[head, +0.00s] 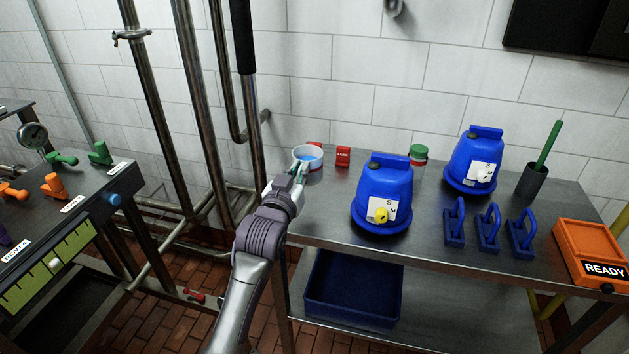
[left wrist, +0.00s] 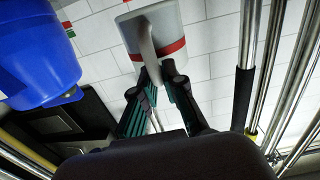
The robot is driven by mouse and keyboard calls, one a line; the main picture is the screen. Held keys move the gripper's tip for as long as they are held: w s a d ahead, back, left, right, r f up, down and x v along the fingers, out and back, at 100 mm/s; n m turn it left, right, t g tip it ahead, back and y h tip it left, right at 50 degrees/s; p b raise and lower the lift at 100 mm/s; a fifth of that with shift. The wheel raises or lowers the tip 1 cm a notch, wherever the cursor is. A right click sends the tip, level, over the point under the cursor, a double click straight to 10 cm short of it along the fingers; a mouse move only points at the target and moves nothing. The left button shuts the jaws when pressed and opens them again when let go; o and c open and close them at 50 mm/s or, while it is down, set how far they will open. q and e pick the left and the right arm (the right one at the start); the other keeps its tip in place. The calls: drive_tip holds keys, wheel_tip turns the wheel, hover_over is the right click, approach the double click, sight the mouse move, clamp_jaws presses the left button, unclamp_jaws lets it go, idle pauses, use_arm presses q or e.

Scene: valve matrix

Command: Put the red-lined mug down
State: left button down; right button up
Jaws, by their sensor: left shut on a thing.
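The red-lined mug (head: 308,152) is at the left end of the steel table in the head view, pale outside and blue inside. My left gripper (head: 299,172) is on its near side. In the left wrist view the mug (left wrist: 178,33) shows a red band, and the fingers (left wrist: 160,78) are closed on its handle. I cannot tell whether its base touches the tabletop. My right gripper is in neither view.
The steel table (head: 318,213) holds a red block (head: 343,156), a green-lidded jar (head: 418,155), two blue domed units (head: 382,192) (head: 473,158), several blue handles (head: 488,230) and an orange READY box (head: 590,250). Vertical pipes (head: 200,90) stand left of my arm.

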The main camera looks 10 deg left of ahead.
use_arm(q)
wheel_tip(320, 180, down, 9)
drive_tip(key=shift+w, duration=0.15)
idle(0.4)
drive_tip(key=shift+f, duration=0.1)
drive_tip(key=c, duration=1.2)
unclamp_jaws()
drive_tip(key=shift+c, duration=0.2)
drive_tip(key=shift+r, duration=0.2)
drive_tip(key=s, duration=1.2)
drive_tip(key=shift+a+b, duration=0.25)
drive_tip(key=shift+b, duration=0.05)
drive_tip(key=shift+f, duration=0.1)
